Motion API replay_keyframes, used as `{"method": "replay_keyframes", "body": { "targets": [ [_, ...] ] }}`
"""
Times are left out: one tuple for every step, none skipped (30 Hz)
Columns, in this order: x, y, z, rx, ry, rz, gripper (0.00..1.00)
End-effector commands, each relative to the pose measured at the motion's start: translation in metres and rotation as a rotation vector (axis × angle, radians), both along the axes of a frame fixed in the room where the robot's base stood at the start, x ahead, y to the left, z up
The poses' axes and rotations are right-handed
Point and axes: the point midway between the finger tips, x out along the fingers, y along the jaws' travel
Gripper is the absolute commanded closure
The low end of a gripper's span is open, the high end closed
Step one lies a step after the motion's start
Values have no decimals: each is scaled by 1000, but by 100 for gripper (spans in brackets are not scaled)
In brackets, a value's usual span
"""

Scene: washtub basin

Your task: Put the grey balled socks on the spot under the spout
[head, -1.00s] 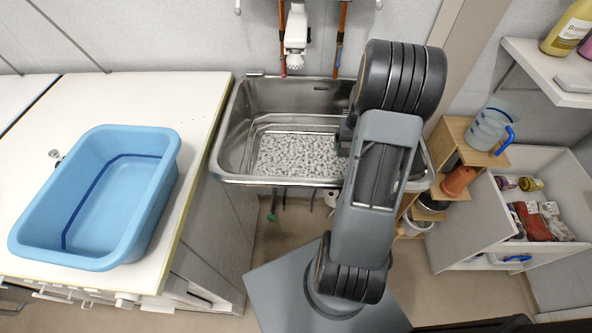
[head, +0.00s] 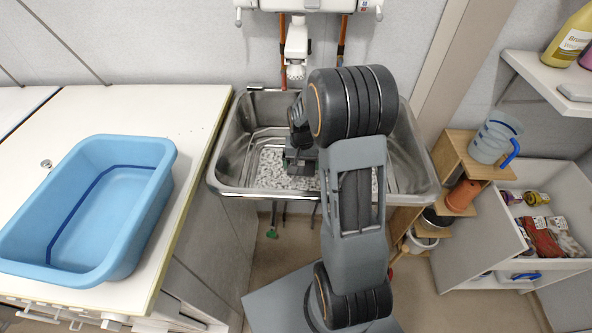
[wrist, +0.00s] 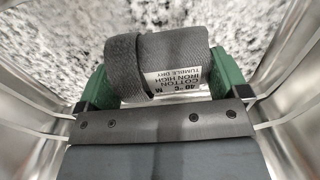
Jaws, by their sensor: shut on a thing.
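My gripper (head: 300,168) is low inside the metal basin (head: 228,160), below and slightly right of the spout (head: 296,62). In the wrist view, the grey balled socks (wrist: 155,55) sit between the green fingers, which are shut on them. A printed care label faces the camera. In the head view, the gripper and arm hide the socks. The basin's speckled white-and-grey bottom (head: 268,172) lies under the gripper and fills the top of the wrist view. I cannot tell whether the socks touch it.
A blue tub (head: 105,215) stands on the white counter left of the basin. The steel basin walls close in around my gripper. A wooden shelf with a jug (head: 490,140) and an open drawer (head: 540,220) are on the right.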

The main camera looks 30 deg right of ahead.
Motion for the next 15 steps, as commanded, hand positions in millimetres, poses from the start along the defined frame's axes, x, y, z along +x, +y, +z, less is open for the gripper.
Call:
{"method": "replay_keyframes", "body": {
  "targets": [
    [1,2,0,0,0,0,30],
    [2,3,0,0,0,-1,30],
    [2,4,0,0,0,-1,30],
    [2,5,0,0,0,-1,30],
    [3,5,0,0,0,-1,30],
    [4,7,0,0,0,0,30],
    [5,9,0,0,0,1,30],
    [6,12,0,0,0,2,30],
    [8,16,0,0,1,3,30],
    [8,17,-4,1,3,0,30],
    [7,16,-11,1,4,-1,30],
    [7,16,-17,1,4,-2,30],
    [7,16,-22,1,4,-2,30],
    [7,16,-26,1,4,-2,30],
    [7,16,-31,1,3,-1,30]
  ]
}}
